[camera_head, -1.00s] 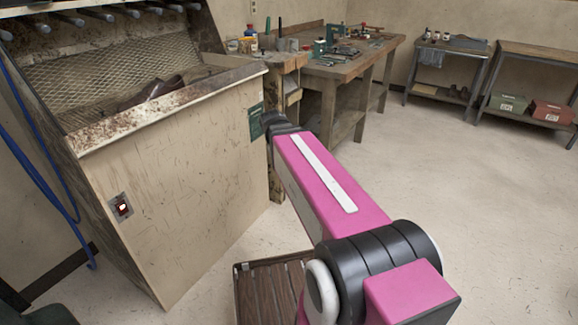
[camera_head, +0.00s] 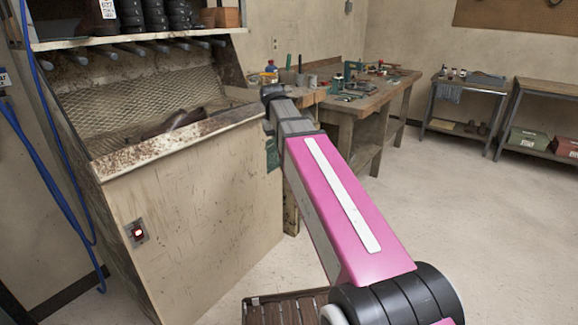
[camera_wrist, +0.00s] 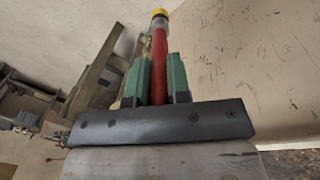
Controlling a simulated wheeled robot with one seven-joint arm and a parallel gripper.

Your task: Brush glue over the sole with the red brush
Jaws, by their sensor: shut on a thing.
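My gripper (camera_wrist: 157,62) shows in the wrist view with its two green fingers shut on the red brush (camera_wrist: 158,50). The brush points away from the wrist and has a yellow-and-grey end. Its bristles cannot be made out. In the head view only a bit of green gripper (camera_head: 273,153) shows past my pink arm, by the front right corner of the booth. A dark brown sole or shoe (camera_head: 174,123) lies on the mesh inside the booth, behind its front ledge. My gripper is outside the booth, to the right of that brown piece.
The wooden booth (camera_head: 205,185) has a raised, stained front ledge and a row of pipes above. A workbench (camera_head: 372,105) with tools stands behind my arm. A slatted wooden piece (camera_head: 285,308) is low in front. Open floor (camera_head: 470,220) lies to the right.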

